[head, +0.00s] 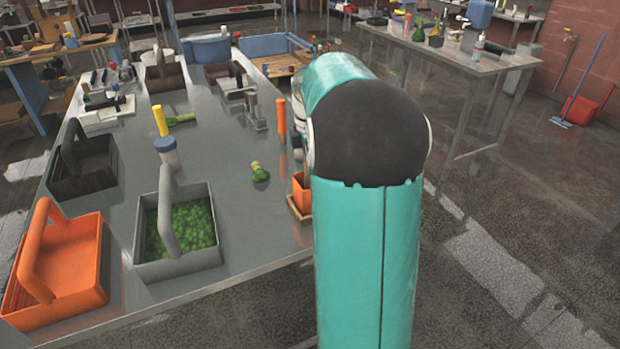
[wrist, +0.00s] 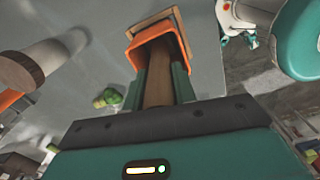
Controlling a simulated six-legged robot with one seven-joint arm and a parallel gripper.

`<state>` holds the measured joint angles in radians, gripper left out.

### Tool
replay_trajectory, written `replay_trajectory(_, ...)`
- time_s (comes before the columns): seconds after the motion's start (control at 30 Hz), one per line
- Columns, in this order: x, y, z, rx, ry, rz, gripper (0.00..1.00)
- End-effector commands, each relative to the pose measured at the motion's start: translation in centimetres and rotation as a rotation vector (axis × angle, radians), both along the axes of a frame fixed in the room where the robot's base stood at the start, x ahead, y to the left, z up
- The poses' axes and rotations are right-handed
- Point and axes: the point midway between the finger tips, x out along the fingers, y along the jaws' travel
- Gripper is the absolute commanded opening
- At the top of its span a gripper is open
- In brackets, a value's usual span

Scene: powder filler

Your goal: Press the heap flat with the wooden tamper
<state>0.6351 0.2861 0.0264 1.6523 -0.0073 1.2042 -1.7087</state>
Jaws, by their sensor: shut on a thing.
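In the wrist view my gripper (wrist: 160,88) has its two green fingers shut on a brown wooden shaft (wrist: 157,78), which looks like the tamper. The shaft points at the open mouth of an orange cup (wrist: 134,55); its far end is hidden, so I cannot tell whether it touches anything inside. The cup also shows in the head view (head: 301,192), on a small wooden tray (head: 297,211) beside my arm. My arm hides the gripper there. A small green heap (head: 259,173) lies on the table left of the cup, and also shows in the wrist view (wrist: 107,98).
A grey bin of green stuff (head: 203,223), an orange bin (head: 65,262) and a black bin (head: 84,170) stand on the left. A tall orange post (head: 281,115) stands behind the cup. A blurred round-ended cylinder (wrist: 45,62) is left of my gripper.

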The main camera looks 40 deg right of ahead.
Motion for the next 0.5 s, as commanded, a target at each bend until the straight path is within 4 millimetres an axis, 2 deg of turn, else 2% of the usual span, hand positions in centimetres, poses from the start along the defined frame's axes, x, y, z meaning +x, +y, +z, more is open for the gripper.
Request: replay_trajectory(0.5, 0.0, 0.0, 3.3, -0.002, -0.002, 0.0, 0.07)
